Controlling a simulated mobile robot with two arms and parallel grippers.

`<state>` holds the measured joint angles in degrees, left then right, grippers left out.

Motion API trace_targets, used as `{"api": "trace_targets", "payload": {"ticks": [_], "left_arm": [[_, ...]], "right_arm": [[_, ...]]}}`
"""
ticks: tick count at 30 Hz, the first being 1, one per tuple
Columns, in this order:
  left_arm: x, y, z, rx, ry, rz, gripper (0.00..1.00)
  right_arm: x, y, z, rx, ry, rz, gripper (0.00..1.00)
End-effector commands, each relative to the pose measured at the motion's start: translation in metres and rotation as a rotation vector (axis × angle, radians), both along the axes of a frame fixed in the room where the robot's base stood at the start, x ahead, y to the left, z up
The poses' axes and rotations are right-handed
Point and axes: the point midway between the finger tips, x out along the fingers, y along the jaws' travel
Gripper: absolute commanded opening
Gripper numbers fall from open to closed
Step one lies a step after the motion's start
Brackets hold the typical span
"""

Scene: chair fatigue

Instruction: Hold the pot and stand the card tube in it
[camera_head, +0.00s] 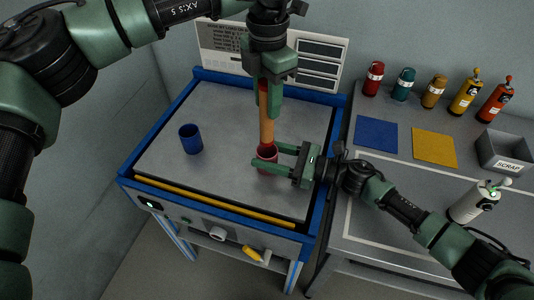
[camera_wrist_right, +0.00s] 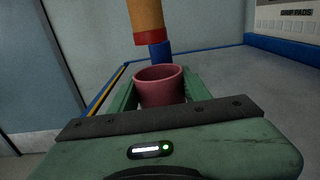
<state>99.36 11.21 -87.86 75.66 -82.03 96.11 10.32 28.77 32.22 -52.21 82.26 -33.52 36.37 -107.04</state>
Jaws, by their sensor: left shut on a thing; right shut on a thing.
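The pot (camera_head: 268,154) is dark pink and stands upright on the grey table top, its open mouth up. My right gripper (camera_head: 266,157) is shut on it, one finger on each side; the pot also shows between the fingers in the right wrist view (camera_wrist_right: 161,92). The card tube (camera_head: 266,131) is orange-brown with red end bands. My left gripper (camera_head: 264,108) is shut on its upper part and holds it roughly upright. In the right wrist view the tube's lower end (camera_wrist_right: 162,38) is above the pot's rim, apart from it and a little left of its middle.
A blue cup (camera_head: 190,139) stands to the left on the blue-edged table (camera_head: 230,100). The side bench at right carries several bottles, a blue pad (camera_head: 376,134), a yellow pad (camera_head: 434,147), a scrap bin (camera_head: 503,152) and a white bottle (camera_head: 467,204).

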Motion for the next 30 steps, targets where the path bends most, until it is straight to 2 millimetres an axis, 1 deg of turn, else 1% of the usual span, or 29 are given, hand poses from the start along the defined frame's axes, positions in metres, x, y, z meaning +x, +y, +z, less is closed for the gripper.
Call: {"api": "trace_targets", "payload": {"ticks": [21, 25, 30], "left_arm": [[0.0, 0.0, -0.051, -0.001, 0.002, 0.001, 0.0], [0.0, 0.0, -0.058, 0.0, 0.0, 0.001, 0.0], [0.0, 0.0, -0.062, 0.0, 0.0, 0.001, 0.0]], "right_arm": [[0.0, 0.0, -0.001, -0.001, 0.0, 0.0, 0.06], [0.0, 0.0, -0.001, -0.001, 0.0, 0.0, 0.06], [0.0, 0.0, -0.001, -0.001, 0.001, 0.0, 0.06]]}}
